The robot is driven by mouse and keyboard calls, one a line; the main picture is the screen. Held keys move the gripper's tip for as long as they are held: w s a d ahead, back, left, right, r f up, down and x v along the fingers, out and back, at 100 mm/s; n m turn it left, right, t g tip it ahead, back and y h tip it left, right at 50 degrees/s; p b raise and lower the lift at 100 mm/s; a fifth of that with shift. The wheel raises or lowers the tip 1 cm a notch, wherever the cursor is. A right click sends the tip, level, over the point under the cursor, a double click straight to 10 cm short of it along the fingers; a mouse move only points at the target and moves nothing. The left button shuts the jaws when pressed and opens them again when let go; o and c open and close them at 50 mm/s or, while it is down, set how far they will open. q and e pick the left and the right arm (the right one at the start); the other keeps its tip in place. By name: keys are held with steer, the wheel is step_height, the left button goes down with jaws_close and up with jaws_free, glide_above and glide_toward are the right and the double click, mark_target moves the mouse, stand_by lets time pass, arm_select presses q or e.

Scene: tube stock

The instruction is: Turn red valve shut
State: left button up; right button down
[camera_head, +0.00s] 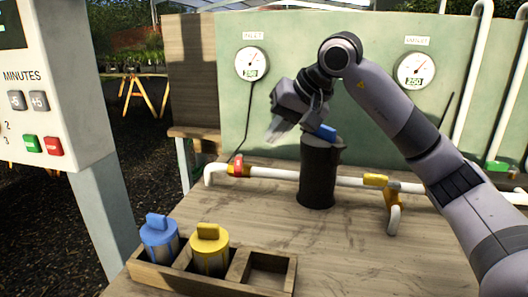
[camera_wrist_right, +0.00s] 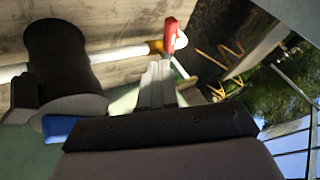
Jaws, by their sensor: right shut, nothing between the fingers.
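The red valve (camera_head: 238,165) sits at the left end of the white pipe, on a yellow fitting. In the right wrist view its red handle (camera_wrist_right: 170,36) stands just beyond the fingertips. My right gripper (camera_head: 274,136) is shut and empty, above and to the right of the valve in the head view. Its closed fingers also show in the right wrist view (camera_wrist_right: 157,72), pointing at the handle; I cannot tell whether they touch it. My left gripper is out of view.
A black cylinder (camera_head: 318,180) with a blue-topped piece (camera_head: 326,132) stands close to the right gripper. A wooden rack (camera_head: 170,279) holds blue-lidded and yellow-lidded canisters at the front, with one empty slot. A yellow valve (camera_head: 375,180) is farther right. Two gauges hang on the green panel.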

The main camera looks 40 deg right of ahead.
mark_target(239, 163)
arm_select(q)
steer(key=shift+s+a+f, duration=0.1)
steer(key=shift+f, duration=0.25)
arm_select(e)
steer(key=x, duration=0.9)
steer(key=shift+f, duration=0.25)
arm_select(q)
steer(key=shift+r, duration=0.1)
arm_select(e)
steer(key=shift+w+a, duration=0.2)
